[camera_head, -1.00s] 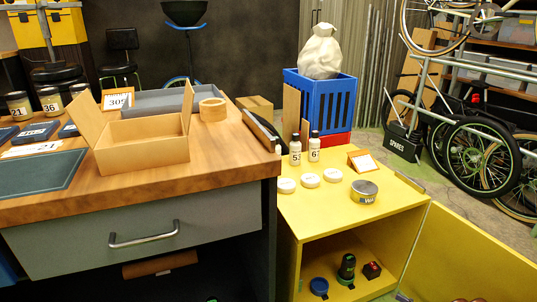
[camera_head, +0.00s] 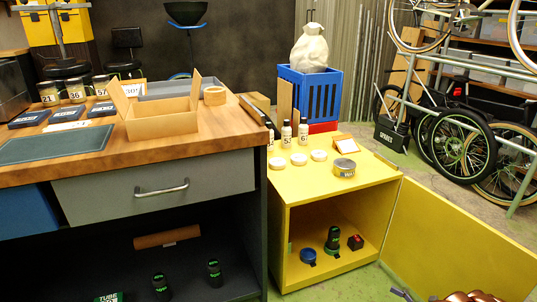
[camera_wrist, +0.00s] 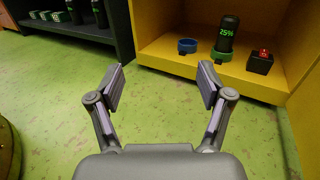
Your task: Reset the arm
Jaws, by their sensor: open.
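My gripper (camera_wrist: 160,88) shows in the wrist view with its two fingers spread wide and nothing between them. It hangs over the green floor, in front of the open yellow cabinet. In the head view the gripper is not clearly visible. The yellow cabinet (camera_head: 282,238) has its door (camera_head: 455,235) swung open to the right. On its inner shelf stand a blue ring-like item (camera_wrist: 187,46), a black bottle with a green base (camera_wrist: 227,34) marked 25%, and a small black box with a red top (camera_wrist: 260,62).
The wooden workbench (camera_head: 225,130) with its closed grey drawer (camera_head: 150,190) stands left, holding an open cardboard box (camera_head: 160,125). Several bottles, white lids and a wax tin (camera_head: 344,168) stand on the cabinet top. Bicycles (camera_head: 460,150) are at the right. Green floor lies clear before the cabinet.

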